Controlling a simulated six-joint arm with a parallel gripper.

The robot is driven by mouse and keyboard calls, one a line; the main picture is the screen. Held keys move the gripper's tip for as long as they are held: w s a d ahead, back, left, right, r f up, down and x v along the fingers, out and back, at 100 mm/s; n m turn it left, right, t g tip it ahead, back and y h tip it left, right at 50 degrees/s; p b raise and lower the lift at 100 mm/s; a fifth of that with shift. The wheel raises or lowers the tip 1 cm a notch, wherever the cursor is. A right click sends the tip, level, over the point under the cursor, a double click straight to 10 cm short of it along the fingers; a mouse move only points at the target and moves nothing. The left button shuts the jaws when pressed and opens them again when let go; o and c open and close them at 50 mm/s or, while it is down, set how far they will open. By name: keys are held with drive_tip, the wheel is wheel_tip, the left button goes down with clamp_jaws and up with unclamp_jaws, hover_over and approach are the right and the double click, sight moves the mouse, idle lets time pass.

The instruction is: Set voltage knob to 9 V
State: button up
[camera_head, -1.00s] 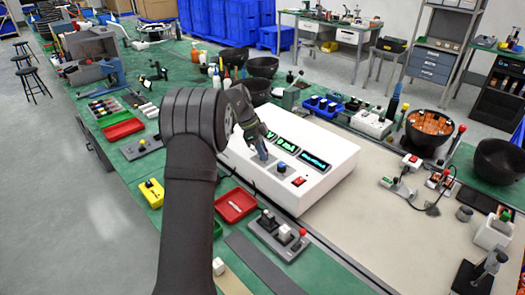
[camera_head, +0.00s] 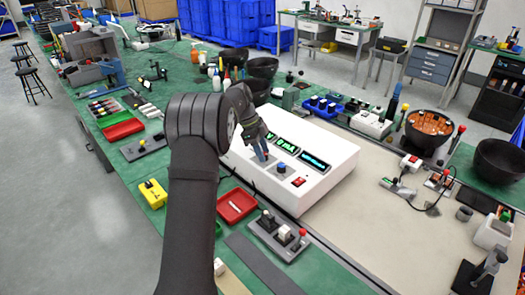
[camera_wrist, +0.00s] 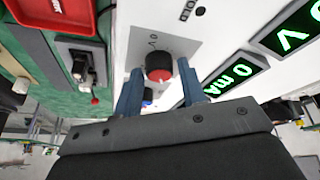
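The white power supply box (camera_head: 335,165) stands on the bench in the head view, with lit green displays and a panel on top. My gripper (camera_head: 264,157) is over the panel's left part. In the wrist view, a knob with a red top and black skirt (camera_wrist: 159,67) lies between the fingertips of my gripper (camera_wrist: 160,74). It is beside a printed V and 0. The fingers are apart, with narrow gaps beside the knob. A blue knob (camera_head: 281,168) shows just right of the fingers.
A red switch (camera_head: 299,182) sits at the panel's front right. A red tray (camera_head: 252,205) and a grey button box (camera_head: 278,236) lie in front of the supply. The beige mat (camera_head: 345,230) to its right has free room.

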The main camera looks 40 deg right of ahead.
drive_tip(key=shift+o, duration=0.9)
drive_tip(key=shift+r, duration=0.1)
drive_tip(key=v, duration=1.7)
drive_tip(key=shift+r, duration=0.1)
drive_tip(key=x, duration=1.7)
